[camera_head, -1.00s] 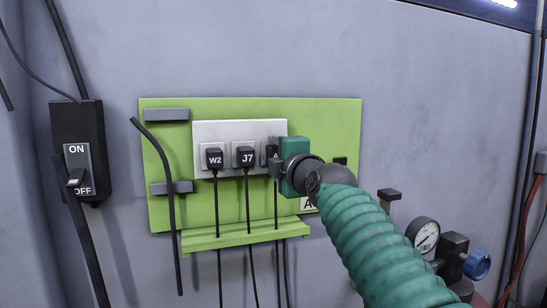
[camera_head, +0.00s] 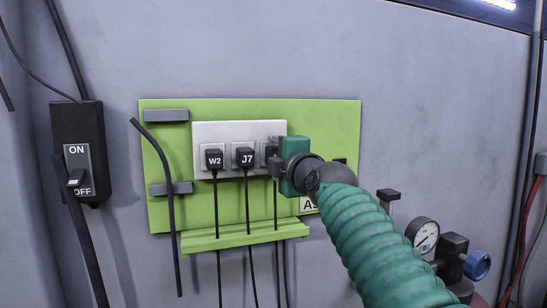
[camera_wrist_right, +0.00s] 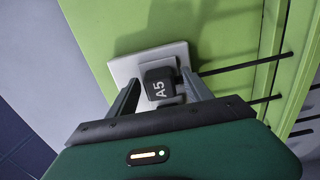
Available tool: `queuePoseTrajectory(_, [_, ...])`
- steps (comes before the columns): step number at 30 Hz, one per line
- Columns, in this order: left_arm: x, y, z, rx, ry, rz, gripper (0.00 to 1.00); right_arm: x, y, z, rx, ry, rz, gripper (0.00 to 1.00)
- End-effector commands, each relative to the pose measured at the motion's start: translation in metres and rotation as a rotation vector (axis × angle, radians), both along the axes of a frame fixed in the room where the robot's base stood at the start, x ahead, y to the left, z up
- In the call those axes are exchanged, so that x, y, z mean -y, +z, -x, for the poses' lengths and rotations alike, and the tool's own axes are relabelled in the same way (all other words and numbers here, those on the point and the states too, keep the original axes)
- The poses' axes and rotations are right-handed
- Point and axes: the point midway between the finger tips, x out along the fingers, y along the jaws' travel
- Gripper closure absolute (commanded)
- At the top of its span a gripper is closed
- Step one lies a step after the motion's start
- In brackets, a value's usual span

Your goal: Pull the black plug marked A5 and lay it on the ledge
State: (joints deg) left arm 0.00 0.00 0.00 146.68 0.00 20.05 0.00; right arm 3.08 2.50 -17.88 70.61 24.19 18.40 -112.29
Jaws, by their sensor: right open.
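The black plug marked A5 (camera_wrist_right: 160,82) sits in a pale socket plate in the right wrist view, its label facing me. My right gripper (camera_wrist_right: 158,90) is open, with one finger on each side of the plug. In the head view the A5 plug (camera_head: 270,152) is mostly hidden by the dark finger of my right gripper (camera_head: 276,160), at the right end of the white strip (camera_head: 225,130). The green ledge (camera_head: 238,238) runs below the sockets and looks bare on top apart from cables crossing it. My left gripper is out of view.
Black plugs W2 (camera_head: 214,159) and J7 (camera_head: 245,157) stand just left of A5, cables hanging down past the ledge. A loose black cable (camera_head: 165,190) hangs at the left. A switch box (camera_head: 80,150) and a pressure gauge (camera_head: 423,236) flank the green panel (camera_head: 325,115).

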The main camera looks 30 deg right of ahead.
Motion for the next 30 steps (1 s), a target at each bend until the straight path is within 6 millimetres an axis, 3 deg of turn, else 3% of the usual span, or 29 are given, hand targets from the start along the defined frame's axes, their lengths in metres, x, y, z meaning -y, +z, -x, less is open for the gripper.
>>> queuePoseTrajectory(20, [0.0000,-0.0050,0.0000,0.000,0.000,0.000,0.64,0.0002,0.0000,-0.0001,0.000,-0.001,0.000,0.42])
queuePoseTrajectory(30, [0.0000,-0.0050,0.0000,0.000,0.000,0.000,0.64,0.0001,-0.0001,-0.0001,0.000,0.000,0.000,0.86])
